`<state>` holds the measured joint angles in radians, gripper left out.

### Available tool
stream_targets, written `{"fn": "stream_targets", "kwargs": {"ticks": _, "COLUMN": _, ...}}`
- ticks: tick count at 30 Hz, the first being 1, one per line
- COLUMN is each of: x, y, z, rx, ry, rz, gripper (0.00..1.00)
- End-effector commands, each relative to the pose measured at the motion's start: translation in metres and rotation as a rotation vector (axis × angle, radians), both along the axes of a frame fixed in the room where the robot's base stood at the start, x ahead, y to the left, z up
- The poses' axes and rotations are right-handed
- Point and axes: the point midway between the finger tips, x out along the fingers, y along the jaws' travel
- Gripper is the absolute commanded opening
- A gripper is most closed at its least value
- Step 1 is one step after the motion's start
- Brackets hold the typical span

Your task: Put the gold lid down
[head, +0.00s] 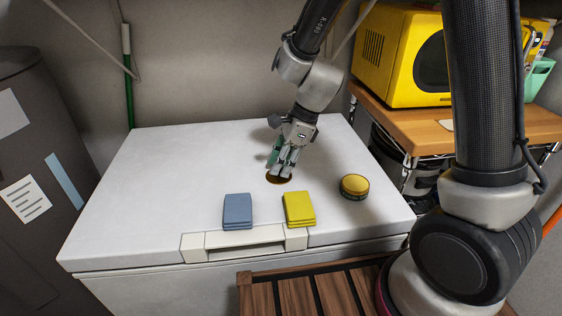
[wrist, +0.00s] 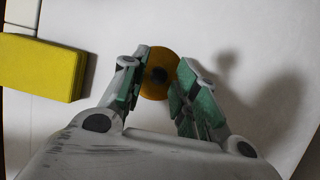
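The gold lid (wrist: 158,92) is a round gold disc with a dark knob in its middle, seen between my fingertips in the wrist view. In the head view the lid (head: 279,180) looks flat on the white top (head: 160,185), just under my gripper (head: 281,167). In the wrist view my gripper (wrist: 164,68) has its two green-padded fingers apart, one on each side of the knob. A gap shows between the knob and each finger. The fingers hide parts of the lid's left and right edges.
A blue folded stack (head: 238,210) and a yellow folded stack (head: 299,208) lie near the front edge. A round tin with a yellow top (head: 355,184) stands to the right. A yellow microwave (head: 400,55) sits on a wooden shelf behind. The white top's left side is clear.

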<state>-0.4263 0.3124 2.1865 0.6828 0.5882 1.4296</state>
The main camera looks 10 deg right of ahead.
Motion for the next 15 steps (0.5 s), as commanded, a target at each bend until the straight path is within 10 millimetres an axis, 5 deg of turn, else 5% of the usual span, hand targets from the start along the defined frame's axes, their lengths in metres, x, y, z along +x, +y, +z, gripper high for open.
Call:
{"fn": "stream_targets", "kwargs": {"ticks": 10, "x": 0.000, "y": 0.000, "z": 0.002, "rx": 0.001, "ry": -0.001, "rz": 0.001, "gripper": 0.39}}
{"fn": "stream_targets", "kwargs": {"ticks": 15, "x": 0.001, "y": -0.008, "z": 0.023, "rx": 0.003, "ry": -0.005, "rz": -0.001, "gripper": 0.39}}
